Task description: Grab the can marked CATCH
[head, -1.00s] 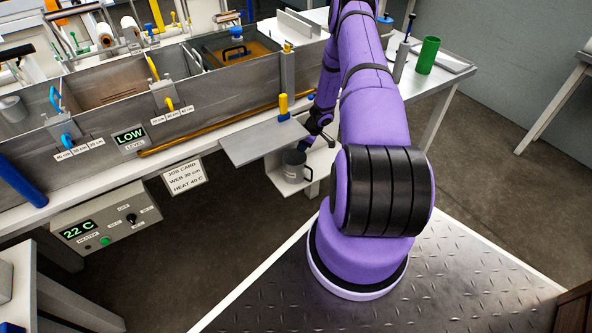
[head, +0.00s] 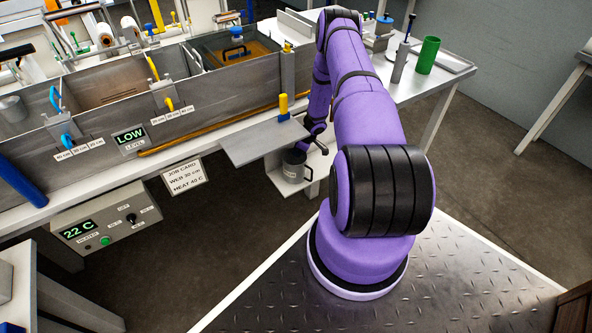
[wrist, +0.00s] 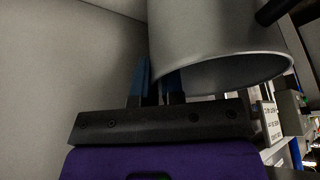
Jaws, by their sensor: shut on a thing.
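A grey can (head: 293,168) with a pale mark stands on or just above a small low shelf under the grey drain flap. The mark is too small to read. The can fills the upper part of the wrist view (wrist: 215,35), with its round rim low in the picture. My gripper (wrist: 160,84) is shut at the can's left edge, its two blue-tipped fingers close together. It seems to pinch the wall or a handle, but the exact contact is hidden. In the head view the fingertips are hidden by my arm and the flap.
The grey flap (head: 262,141) juts out just above and left of the can. The long metal bath (head: 100,150) stands to the left, with a control box (head: 106,222) below it. A green cylinder (head: 428,55) stands on the bench behind. The floor in front is clear.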

